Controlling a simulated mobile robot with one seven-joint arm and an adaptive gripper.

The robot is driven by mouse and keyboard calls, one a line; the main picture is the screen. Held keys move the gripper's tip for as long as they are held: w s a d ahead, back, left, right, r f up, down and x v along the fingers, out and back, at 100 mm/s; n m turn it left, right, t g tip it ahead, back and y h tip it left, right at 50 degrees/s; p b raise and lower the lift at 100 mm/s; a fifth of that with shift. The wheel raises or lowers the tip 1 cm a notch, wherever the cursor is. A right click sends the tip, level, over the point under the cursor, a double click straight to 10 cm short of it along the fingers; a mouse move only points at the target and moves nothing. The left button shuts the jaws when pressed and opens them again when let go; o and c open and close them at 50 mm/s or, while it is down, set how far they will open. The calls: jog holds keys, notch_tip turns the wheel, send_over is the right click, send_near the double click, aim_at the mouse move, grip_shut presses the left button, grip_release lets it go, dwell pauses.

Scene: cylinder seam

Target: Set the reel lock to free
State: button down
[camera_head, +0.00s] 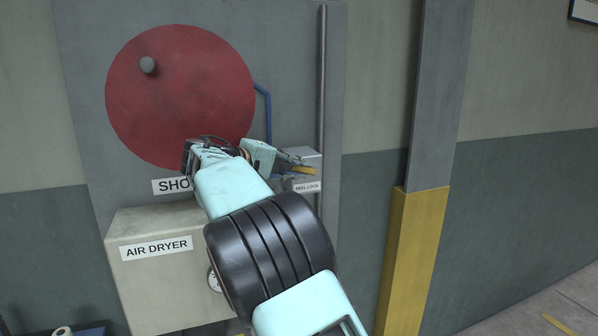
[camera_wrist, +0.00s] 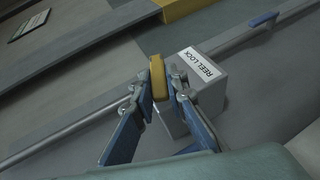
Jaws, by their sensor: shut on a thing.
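The reel lock is a small grey box (camera_head: 306,160) with a white "REEL LOCK" label (camera_head: 307,187), mounted on the grey wall panel right of the red reel disc (camera_head: 180,97). Its yellow lever (camera_head: 306,170) shows at the front of the box. In the wrist view the yellow lever (camera_wrist: 158,77) lies between the fingertips of my gripper (camera_wrist: 166,88), beside the grey box (camera_wrist: 208,90). My gripper is shut on the lever. In the head view my gripper (camera_head: 297,165) reaches the box from the left, and its fingers are partly hidden.
An air dryer box (camera_head: 160,285) with a gauge (camera_head: 214,281) stands below the reel. A vertical pipe (camera_head: 322,80) runs just right of the lock. A grey and yellow post (camera_head: 412,250) stands farther right. A blue hose (camera_head: 266,105) runs beside the reel.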

jog(key=c, duration=1.9)
grip_release()
jog(key=shift+c, duration=0.2)
jog(key=v, duration=1.2)
